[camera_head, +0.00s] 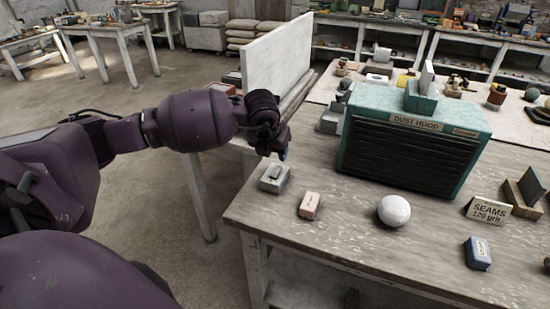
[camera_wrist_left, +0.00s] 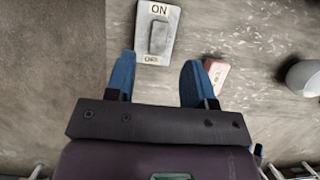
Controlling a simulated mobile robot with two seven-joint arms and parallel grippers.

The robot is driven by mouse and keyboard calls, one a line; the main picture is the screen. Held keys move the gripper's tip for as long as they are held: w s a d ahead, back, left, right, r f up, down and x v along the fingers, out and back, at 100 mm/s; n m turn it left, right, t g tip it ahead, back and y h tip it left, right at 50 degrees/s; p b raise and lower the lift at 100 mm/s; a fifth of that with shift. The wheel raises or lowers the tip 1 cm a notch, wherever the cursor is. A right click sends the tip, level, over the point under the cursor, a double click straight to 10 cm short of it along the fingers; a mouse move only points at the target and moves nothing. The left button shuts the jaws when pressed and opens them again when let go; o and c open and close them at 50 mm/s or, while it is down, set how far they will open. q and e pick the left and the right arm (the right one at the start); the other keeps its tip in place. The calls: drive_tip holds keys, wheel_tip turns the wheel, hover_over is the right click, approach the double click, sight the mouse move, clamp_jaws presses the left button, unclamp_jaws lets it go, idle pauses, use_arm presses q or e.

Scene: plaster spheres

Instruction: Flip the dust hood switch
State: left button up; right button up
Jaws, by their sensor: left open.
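The dust hood (camera_head: 412,150) is a teal box with a dark slatted front and a "DUST HOOD" label, standing on the workbench. A small grey switch box (camera_head: 274,178) sits near the bench's left edge. In the left wrist view the switch (camera_wrist_left: 158,33) has a grey rocker between an "ON" label at the top and a second label, probably "OFF", at the bottom. My left gripper (camera_head: 282,153) hangs just above and behind the switch box in the head view. Its blue fingers (camera_wrist_left: 160,80) are apart and empty, with the switch box beyond them. My right gripper is not in view.
A pink-and-white block (camera_head: 309,205) lies right of the switch box. A white plaster sphere (camera_head: 394,210), a blue block (camera_head: 478,253) and a "SEAMS 120 grit" sign (camera_head: 487,211) stand farther right. A pale upright panel (camera_head: 277,55) is behind. The bench front is mostly clear.

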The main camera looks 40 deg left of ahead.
use_arm(q)
drive_tip(key=v, duration=0.3)
drive_tip(key=shift+r, duration=0.1)
idle(0.5)
